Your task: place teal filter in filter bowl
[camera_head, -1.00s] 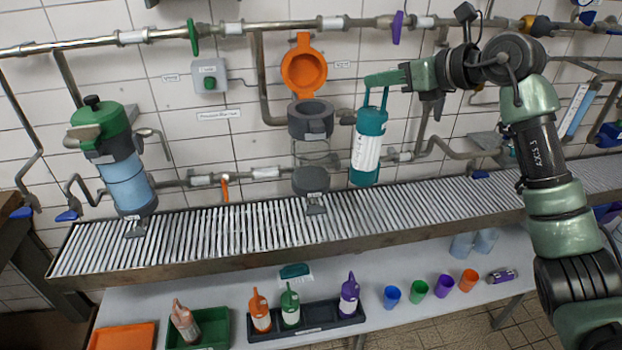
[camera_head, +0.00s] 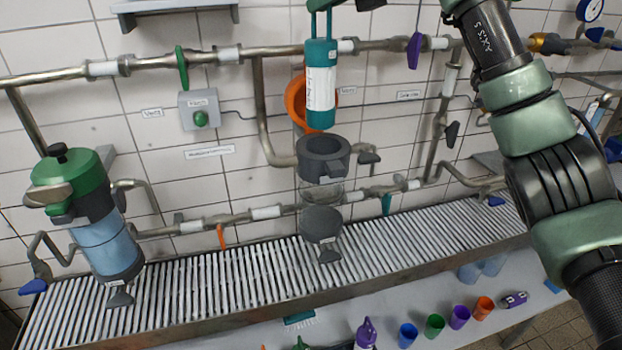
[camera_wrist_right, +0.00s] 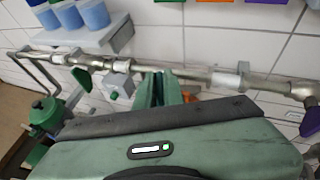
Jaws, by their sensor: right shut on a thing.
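The teal filter (camera_head: 321,85), a cylinder with a white label and a loop handle on top, hangs upright in the head view. My right gripper (camera_wrist_right: 160,90) is shut on its handle. In the head view the gripper is mostly cut off at the top edge. The filter bowl (camera_head: 322,158) has a dark grey collar, a clear body and a grey base. It stands below the filter, with a small gap between the filter's bottom and the collar. Its orange lid (camera_head: 296,105) is open behind the filter. My left gripper is out of view.
A closed filter housing with a green lid (camera_head: 75,170) stands at left. Pipes with a green valve handle (camera_head: 182,68) and a purple one (camera_head: 415,50) run along the wall. A slatted grate (camera_head: 220,280) lies below, and several coloured cups (camera_head: 459,317) stand on the table.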

